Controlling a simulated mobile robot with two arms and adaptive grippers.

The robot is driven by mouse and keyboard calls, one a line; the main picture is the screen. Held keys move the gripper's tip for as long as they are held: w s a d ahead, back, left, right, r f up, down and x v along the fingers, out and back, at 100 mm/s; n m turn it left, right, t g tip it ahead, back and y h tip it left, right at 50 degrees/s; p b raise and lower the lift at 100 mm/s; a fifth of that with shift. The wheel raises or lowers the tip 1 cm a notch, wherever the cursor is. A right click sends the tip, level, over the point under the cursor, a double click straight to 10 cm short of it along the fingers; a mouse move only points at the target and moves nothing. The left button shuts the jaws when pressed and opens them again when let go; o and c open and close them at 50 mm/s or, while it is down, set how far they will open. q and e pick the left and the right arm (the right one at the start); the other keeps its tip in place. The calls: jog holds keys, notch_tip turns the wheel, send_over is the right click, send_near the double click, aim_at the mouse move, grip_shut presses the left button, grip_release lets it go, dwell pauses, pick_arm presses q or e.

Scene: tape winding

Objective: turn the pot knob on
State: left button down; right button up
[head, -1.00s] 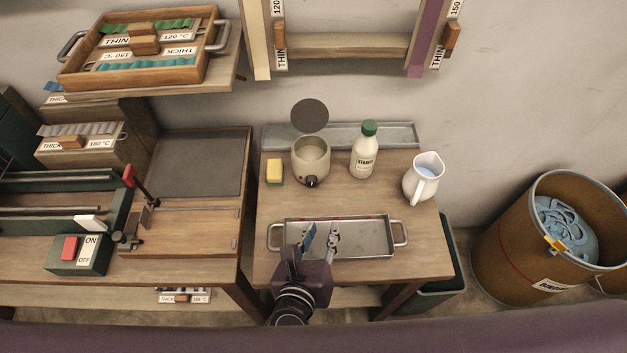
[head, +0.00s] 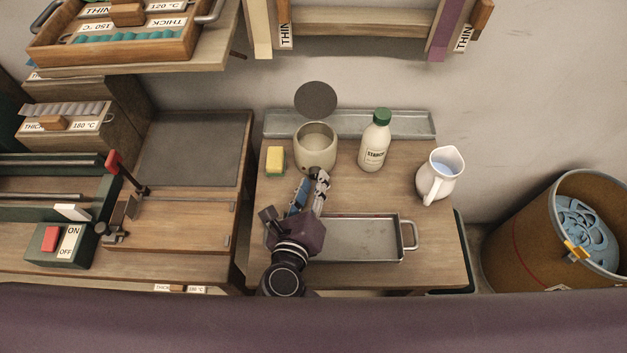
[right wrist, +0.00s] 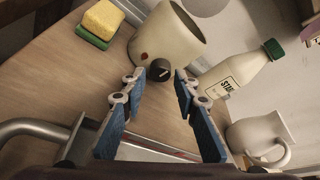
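The cream pot (head: 316,150) stands on the small wooden table, its round dark lid (head: 316,99) raised behind it. Its black knob (head: 316,172) is low on the front and is partly hidden by my gripper in the head view. In the right wrist view the knob (right wrist: 159,70) shows clearly with a light mark, and a small reddish-brown spot is to its left on the pot. My right gripper (head: 314,178) is open, its blue-padded fingers (right wrist: 158,77) pointing at the knob, which appears between and just beyond the fingertips. My left gripper is not in view.
A yellow and green sponge (head: 275,159) lies left of the pot. A starch bottle (head: 375,141) and a white jug (head: 440,176) stand to the right. A metal tray (head: 372,245) lies in front, under my right arm.

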jog(key=shift+w+d+f, duration=0.1)
jog(key=shift+w+f, duration=0.05)
jog(key=shift+w, duration=0.3)
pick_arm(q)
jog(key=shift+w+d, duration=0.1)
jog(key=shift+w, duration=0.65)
pick_arm(e)
jog(key=shift+c, duration=0.6)
grip_shut()
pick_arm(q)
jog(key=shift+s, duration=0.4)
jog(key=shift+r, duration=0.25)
